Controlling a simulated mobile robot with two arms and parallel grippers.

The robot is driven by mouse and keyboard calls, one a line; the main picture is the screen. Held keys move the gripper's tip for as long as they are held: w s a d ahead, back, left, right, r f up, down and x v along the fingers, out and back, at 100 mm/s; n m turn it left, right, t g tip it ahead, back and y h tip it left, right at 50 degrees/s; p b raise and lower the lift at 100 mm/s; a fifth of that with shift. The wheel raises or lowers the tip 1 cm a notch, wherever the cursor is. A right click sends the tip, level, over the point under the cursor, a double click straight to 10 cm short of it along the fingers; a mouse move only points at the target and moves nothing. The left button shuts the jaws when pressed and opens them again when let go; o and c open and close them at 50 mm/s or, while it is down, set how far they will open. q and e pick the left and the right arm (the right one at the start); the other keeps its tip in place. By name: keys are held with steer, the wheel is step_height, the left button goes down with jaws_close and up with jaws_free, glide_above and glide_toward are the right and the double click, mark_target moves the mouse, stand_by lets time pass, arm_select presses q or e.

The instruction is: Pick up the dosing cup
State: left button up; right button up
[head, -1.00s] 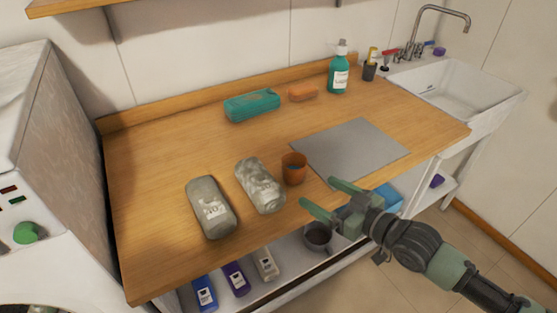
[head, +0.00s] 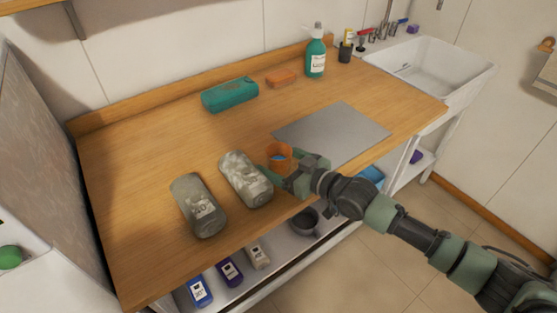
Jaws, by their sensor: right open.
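The fingers partly hide the cup's lower part. I cannot tell whether they touch it. My left gripper is not in view.
A labelled grey container (head: 197,205) and a mottled one (head: 245,179) lie close left of the cup. A grey mat (head: 333,134) lies behind right. A green pack (head: 230,94), orange bar (head: 281,78) and pump bottle (head: 315,55) stand farther back. The left worktop is clear.

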steer(key=shift+c, duration=0.3)
steer(key=c, duration=1.4)
steer(key=shift+o, duration=0.2)
steer(key=shift+r, duration=0.2)
